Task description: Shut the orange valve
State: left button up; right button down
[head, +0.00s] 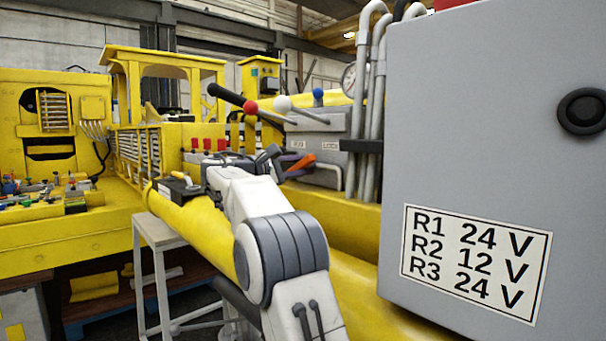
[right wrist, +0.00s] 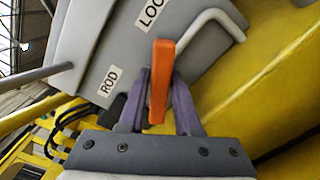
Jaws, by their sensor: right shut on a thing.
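The orange valve handle (head: 302,162) shows beside a grey valve block (head: 318,128), just past my right gripper (head: 275,160). In the right wrist view the orange handle (right wrist: 161,75) stands nearly upright between the purple finger pads of my right gripper (right wrist: 160,110), which is shut on it. The grey block behind it (right wrist: 110,55) carries labels reading "ROD" and "LOC", the second cut off by the frame. A light grey bent pipe (right wrist: 218,28) passes right of the handle. My left gripper is not in view.
Levers with a red knob (head: 250,106) and a white knob (head: 283,103) rise from the block. A large grey cabinet (head: 480,120) with a voltage label fills the right. Grey pipes and a gauge (head: 349,77) stand behind. A yellow boom (head: 195,218) runs below my arm.

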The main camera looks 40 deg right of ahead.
jog(key=m+b, duration=0.1)
jog(key=m, duration=0.2)
jog(key=shift+f+b, duration=0.2)
jog(key=shift+b, duration=0.15)
jog(key=shift+m+b, duration=0.5)
jog(key=shift+m, duration=0.9)
jog(key=shift+r, duration=0.1)
jog(key=c, duration=0.7)
grip_release()
jog(key=shift+a, duration=0.1)
jog(key=a, duration=0.7)
jog(key=a+b, duration=0.1)
jog(key=a, duration=0.2)
jog(key=shift+s+a, duration=0.2)
jog(key=shift+s, duration=0.2)
